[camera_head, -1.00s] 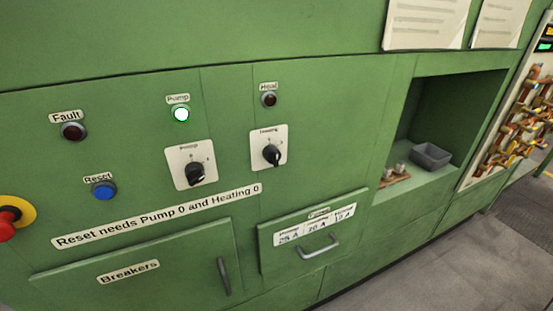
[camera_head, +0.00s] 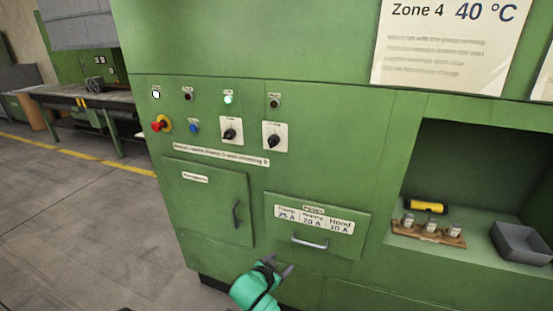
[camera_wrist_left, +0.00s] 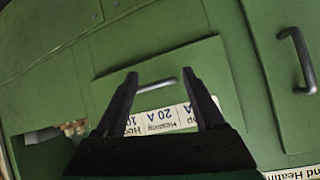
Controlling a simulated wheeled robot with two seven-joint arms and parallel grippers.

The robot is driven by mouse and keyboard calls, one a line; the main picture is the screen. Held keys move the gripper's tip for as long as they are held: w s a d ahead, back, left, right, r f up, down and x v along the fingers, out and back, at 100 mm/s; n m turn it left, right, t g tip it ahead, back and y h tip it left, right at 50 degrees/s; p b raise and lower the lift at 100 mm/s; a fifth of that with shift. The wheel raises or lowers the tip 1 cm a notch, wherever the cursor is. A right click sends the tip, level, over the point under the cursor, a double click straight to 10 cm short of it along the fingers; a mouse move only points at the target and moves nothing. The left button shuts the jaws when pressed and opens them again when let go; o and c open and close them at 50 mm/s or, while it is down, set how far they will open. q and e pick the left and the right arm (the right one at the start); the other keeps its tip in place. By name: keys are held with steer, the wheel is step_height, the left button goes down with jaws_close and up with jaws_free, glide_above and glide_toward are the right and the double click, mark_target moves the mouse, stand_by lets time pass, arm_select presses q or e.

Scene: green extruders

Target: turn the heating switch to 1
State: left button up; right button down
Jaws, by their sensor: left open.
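The heating switch (camera_head: 274,137) is a black rotary knob on a white plate, right of the similar pump switch (camera_head: 231,131) on the green panel. Its knob sits slanted; the numbers are too small to read. My right gripper is not in view.
The pump lamp (camera_head: 228,99) is lit green; the dark heat lamp (camera_head: 274,103) sits above the heating switch. A drawer handle (camera_head: 310,243) and a breaker door handle (camera_head: 236,214) stick out below. A niche at right holds fuses (camera_head: 430,226), a yellow-black object (camera_head: 426,206) and a grey bin (camera_head: 522,243).

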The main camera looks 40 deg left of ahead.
arm_select(q)
steer(key=w+a+r+n+t+y, duration=0.1)
steer(key=a+r+t, duration=0.15)
steer(key=r, duration=1.25)
steer(key=n+t+y+p, duration=0.1)
steer(key=t+y+p, duration=0.1)
steer(key=t+y, duration=0.1)
glide_toward(271, 144)
steer(key=p+x, duration=0.3)
steer(key=x, duration=0.6)
steer(key=shift+w+a, duration=0.15)
steer(key=shift+w, duration=0.25)
jaws_close()
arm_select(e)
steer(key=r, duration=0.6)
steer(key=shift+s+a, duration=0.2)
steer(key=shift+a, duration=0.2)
